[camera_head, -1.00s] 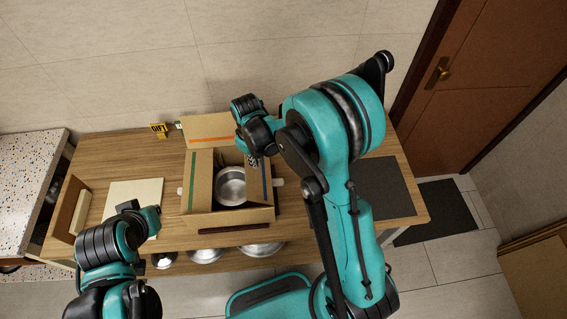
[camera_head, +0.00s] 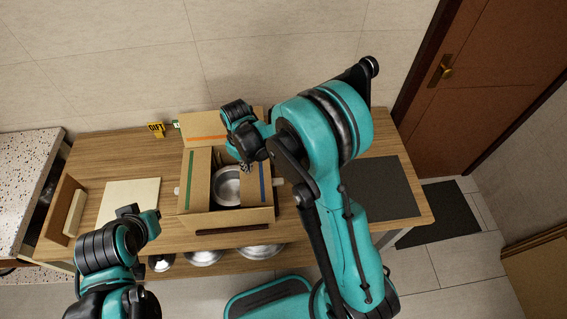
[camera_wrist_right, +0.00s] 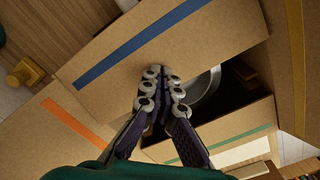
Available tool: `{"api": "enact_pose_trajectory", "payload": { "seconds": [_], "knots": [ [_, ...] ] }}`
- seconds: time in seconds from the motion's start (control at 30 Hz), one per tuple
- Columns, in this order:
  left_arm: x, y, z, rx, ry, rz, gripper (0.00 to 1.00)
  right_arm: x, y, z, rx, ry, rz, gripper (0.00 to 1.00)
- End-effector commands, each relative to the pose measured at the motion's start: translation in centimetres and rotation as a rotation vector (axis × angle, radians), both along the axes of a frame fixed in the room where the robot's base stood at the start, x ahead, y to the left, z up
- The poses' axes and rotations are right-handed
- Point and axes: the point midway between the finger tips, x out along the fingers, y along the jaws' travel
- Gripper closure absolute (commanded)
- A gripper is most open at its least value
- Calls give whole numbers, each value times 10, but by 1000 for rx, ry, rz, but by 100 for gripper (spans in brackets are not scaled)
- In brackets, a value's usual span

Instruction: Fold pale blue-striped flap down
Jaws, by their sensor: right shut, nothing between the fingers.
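The open cardboard box stands on the wooden table with a metal pot (camera_head: 227,186) inside. A front flap (camera_head: 235,217) stands along its near edge. The blue-striped flap (camera_head: 256,184) lies inward over the right side, and the green-striped flap (camera_head: 196,180) over the left. The orange-striped flap (camera_head: 207,126) sticks out at the back. My right gripper (camera_head: 246,167) is shut and empty above the blue-striped flap's inner edge; contact is unclear. My left gripper (camera_head: 148,222) is left of the box, its fingers unclear.
A cream board (camera_head: 128,199) and a wooden tray (camera_head: 65,209) lie at left. A dark mat (camera_head: 380,188) lies at right. Metal pans (camera_head: 205,258) sit on the shelf below. Table space right of the box is clear.

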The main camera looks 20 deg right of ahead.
Motion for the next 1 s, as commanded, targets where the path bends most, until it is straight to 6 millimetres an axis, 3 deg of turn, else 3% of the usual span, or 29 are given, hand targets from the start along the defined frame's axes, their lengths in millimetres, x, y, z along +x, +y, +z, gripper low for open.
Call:
{"api": "enact_pose_trajectory", "payload": {
  "seconds": [0.1,0.6,0.77,1.0],
  "knots": [
    [0,0,-10,0,0,0,100,1,4,-11,0,0,1,100],
    [0,0,-12,0,0,0,100,1,4,-13,0,0,-1,100],
    [0,0,-9,0,0,0,100,1,4,-8,0,0,-1,100],
    [0,0,7,0,0,0,100,1,4,15,0,0,-1,100]
  ]
}}
